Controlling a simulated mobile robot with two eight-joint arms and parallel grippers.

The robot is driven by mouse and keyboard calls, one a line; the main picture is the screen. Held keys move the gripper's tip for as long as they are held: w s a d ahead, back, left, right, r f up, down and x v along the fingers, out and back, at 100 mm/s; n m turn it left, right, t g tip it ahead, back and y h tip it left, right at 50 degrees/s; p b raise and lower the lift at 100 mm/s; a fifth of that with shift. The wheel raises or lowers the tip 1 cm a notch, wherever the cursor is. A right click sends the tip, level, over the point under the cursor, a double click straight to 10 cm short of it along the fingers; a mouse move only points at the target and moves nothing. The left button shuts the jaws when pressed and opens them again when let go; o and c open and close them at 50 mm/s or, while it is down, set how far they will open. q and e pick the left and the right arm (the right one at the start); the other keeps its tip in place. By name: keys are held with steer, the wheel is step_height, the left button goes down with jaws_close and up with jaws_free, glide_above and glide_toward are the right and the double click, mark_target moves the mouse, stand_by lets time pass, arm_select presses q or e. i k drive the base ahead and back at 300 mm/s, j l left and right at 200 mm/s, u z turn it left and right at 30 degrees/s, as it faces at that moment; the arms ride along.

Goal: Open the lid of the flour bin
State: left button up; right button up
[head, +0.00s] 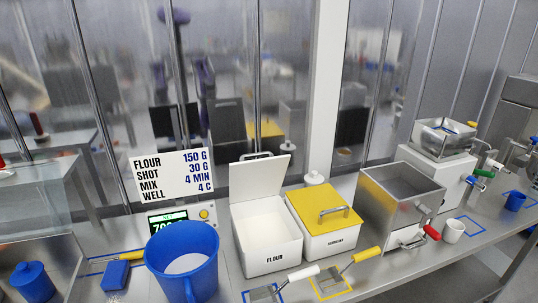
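The flour bin (258,264) is a white box labelled FLOUR, standing on the steel counter near the middle of the head view. Its white lid (257,180) stands raised and upright at the back edge, with a handle at its top. The bin's mouth is uncovered and its inside looks white; I cannot tell how much flour is in it. Neither of my grippers shows in the head view.
A yellow-lidded white bin (323,243) stands against the flour bin's right side. A blue jug (183,262) stands left, before a scale. Scoops with white (304,273) and yellow (366,254) handles lie in front. A steel hopper (400,197) stands right; glass panels rise behind.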

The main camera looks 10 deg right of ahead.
mark_target(253, 179)
steer(key=i+l, duration=0.1)
steer(key=l, duration=0.35)
steer(key=l+u, duration=0.1)
steer(key=l, duration=0.4)
steer(key=i+l, duration=0.1)
steer(key=i, duration=0.4)
steer(key=k, duration=0.1)
